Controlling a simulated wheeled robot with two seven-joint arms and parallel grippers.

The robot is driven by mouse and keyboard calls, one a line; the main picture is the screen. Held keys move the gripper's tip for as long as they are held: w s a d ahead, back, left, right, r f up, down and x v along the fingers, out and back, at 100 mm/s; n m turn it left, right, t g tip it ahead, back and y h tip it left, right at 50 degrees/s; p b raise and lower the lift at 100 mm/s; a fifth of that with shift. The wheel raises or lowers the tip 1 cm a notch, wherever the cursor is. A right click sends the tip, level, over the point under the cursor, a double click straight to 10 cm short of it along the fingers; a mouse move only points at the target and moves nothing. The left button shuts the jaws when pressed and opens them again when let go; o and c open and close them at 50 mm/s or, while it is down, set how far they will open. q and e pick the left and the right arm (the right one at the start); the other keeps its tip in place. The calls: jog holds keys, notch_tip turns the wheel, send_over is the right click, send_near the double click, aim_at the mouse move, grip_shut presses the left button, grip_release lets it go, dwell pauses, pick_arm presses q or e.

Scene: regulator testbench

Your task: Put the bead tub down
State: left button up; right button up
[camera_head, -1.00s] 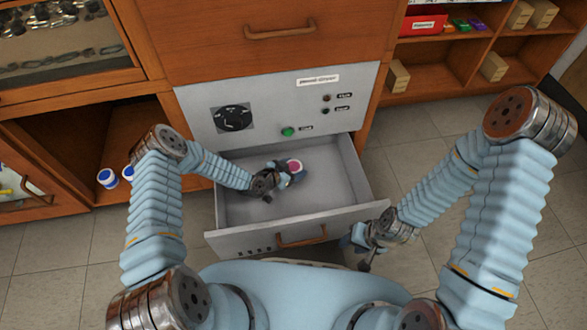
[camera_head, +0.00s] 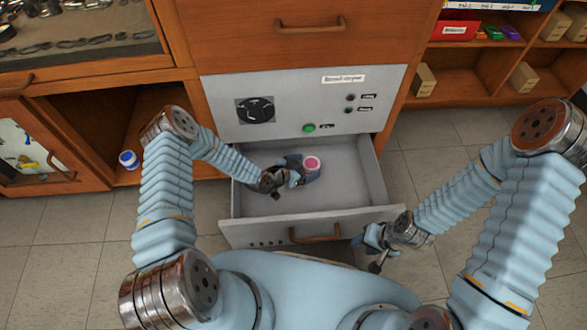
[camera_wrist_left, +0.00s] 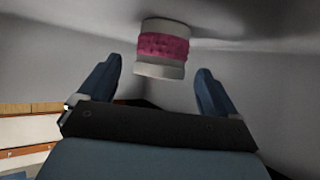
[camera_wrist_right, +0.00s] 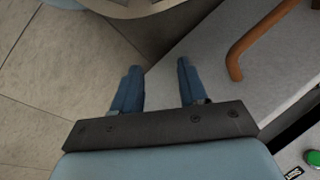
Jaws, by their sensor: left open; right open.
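The bead tub (camera_head: 312,163), with a pink top and a white rim in the head view, stands inside the open grey drawer (camera_head: 352,178). The left wrist view shows it as a white tub with a pink band (camera_wrist_left: 163,47), seemingly resting on the drawer floor. My left gripper (camera_head: 301,171) is inside the drawer, open. Its two fingers (camera_wrist_left: 160,72) are spread wide on either side of the tub's near end, with a gap on both sides. My right gripper (camera_head: 367,252) is open and empty outside the drawer, by its front right corner; its fingers show in the right wrist view (camera_wrist_right: 157,78).
The drawer's front panel with a wooden handle (camera_head: 314,234) stands between my body and the tub. The control panel (camera_head: 228,118) has a dial and a green button (camera_head: 309,128). A blue-and-white tub (camera_head: 129,160) stands on the left shelf. The drawer's right side is clear.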

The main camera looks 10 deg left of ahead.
pick_arm(q)
jog(key=v, duration=0.8)
jog(key=shift+s+a+p, duration=0.15)
jog(key=shift+s+p, duration=0.05)
jog(key=shift+p, duration=0.15)
jog(key=shift+r, duration=0.1)
